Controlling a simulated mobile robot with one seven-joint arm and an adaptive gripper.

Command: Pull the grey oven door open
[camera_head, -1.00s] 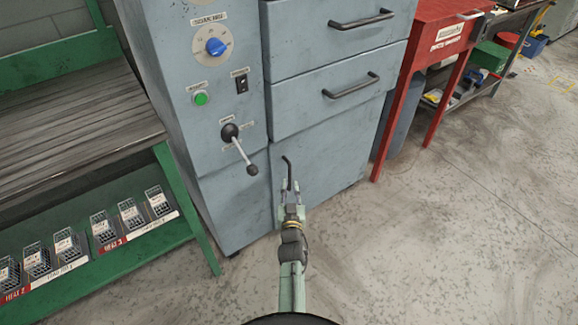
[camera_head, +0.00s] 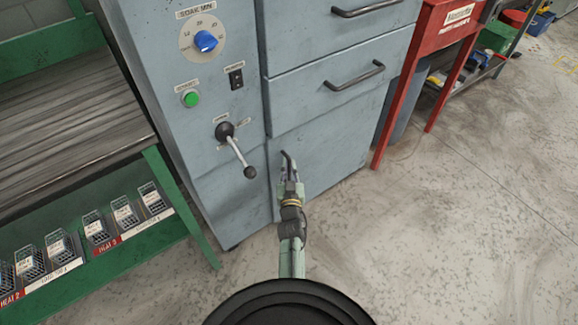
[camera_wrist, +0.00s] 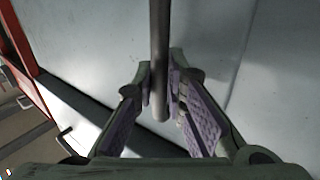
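The grey oven door (camera_head: 335,150) is the lowest front panel of the grey cabinet, and it looks closed. Its dark upright bar handle (camera_head: 286,156) is near the door's left edge. The bar (camera_wrist: 159,50) also runs down the middle of the wrist view and ends between the fingers. My gripper (camera_head: 291,178) is at the handle, with one finger on each side. In the wrist view my gripper (camera_wrist: 160,92) has its purple pads close against the bar, and it looks shut on it. The handle's lower part is hidden by my gripper in the head view.
A lever with a ball end (camera_head: 236,148) sticks out left of the door. Two drawers with bar handles (camera_head: 355,76) are above. A green bench (camera_head: 180,205) stands left, a red table (camera_head: 400,95) right. The floor (camera_head: 430,230) in front is clear.

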